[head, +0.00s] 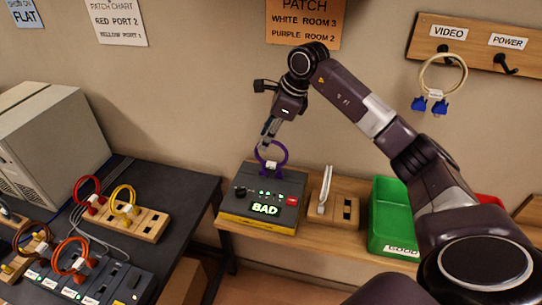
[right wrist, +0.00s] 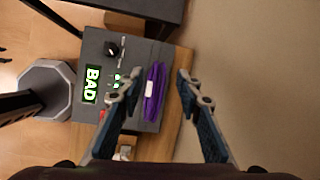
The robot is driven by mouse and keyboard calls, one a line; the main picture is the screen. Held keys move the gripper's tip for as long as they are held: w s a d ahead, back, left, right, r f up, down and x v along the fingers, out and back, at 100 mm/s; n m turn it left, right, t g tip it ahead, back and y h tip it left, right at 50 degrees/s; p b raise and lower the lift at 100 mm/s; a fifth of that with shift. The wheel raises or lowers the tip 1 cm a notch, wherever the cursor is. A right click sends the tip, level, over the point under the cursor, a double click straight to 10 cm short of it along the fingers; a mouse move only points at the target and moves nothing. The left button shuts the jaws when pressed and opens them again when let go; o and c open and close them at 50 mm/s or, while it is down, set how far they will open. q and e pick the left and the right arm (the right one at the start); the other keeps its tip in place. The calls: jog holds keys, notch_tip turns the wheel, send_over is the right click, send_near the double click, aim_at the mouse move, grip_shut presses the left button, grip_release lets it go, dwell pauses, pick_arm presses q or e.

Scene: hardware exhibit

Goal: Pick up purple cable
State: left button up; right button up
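The purple cable (head: 284,153) is a coiled loop standing upright at the tester box (head: 234,211), whose lit display reads BAD. It also shows in the right wrist view (right wrist: 157,108) as a narrow purple loop with a white tag. My right gripper (head: 268,138) is at the top of the loop. In the right wrist view, its two fingers (right wrist: 156,88) are spread apart, with the cable between them, nearer the left finger. Whether they touch the cable cannot be told. My left gripper is not in view.
A wooden block with a white cable (head: 325,190) stands right of the tester, beside a green bin (head: 391,195). A pegboard (head: 420,48) holds a cream cable with blue plugs. The dark table at left holds red, yellow and orange cables (head: 70,256) and a computer case (head: 55,130).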

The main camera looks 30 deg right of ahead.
jog(key=shift+p+x, duration=0.5)
jog(key=shift+x, duration=1.2)
jog(key=shift+s, duration=0.1)
grip_shut()
